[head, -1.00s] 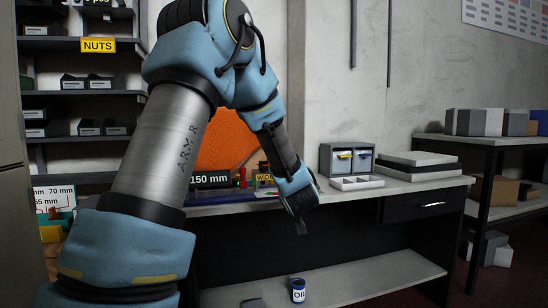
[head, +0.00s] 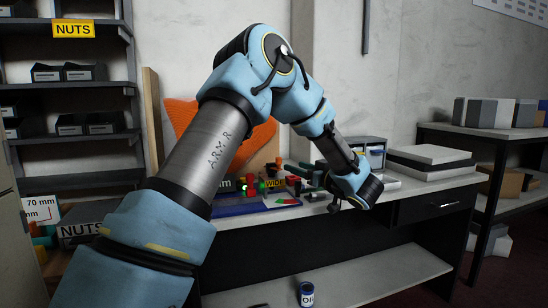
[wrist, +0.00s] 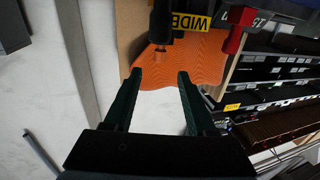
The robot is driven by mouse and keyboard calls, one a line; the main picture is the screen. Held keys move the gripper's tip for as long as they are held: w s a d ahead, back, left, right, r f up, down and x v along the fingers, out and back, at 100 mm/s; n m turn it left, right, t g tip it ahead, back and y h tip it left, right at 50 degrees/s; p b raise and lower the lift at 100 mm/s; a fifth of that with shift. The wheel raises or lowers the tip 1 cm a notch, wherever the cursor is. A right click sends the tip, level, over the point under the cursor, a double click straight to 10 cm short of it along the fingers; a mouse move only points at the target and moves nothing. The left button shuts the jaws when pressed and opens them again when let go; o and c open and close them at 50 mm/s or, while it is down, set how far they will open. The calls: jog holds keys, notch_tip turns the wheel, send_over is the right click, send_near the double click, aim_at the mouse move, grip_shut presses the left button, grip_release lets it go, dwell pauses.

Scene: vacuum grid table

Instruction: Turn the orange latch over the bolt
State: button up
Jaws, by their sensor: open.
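My gripper (wrist: 158,76) is open in the wrist view, its two dark green fingers apart with nothing between them. Beyond the fingertips the wrist view shows a dark cylinder with a brownish tip (wrist: 161,47) beside the yellow WIDE label (wrist: 190,21). Small orange-red parts (head: 278,162) stand near that label in the head view. I cannot tell which part is the latch, and I cannot make out the bolt.
A large orange wavy panel (head: 182,112) stands behind the bench (head: 408,187), also filling the wrist view's upper middle (wrist: 205,68). A blue mat (head: 235,209) lies on the bench. Stacked pale slabs (head: 432,155) lie at the right. A can (head: 306,294) stands on the lower shelf.

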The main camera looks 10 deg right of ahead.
aim_at(281, 161)
jog(key=x, duration=1)
jog(key=shift+c, duration=0.2)
grip_shut()
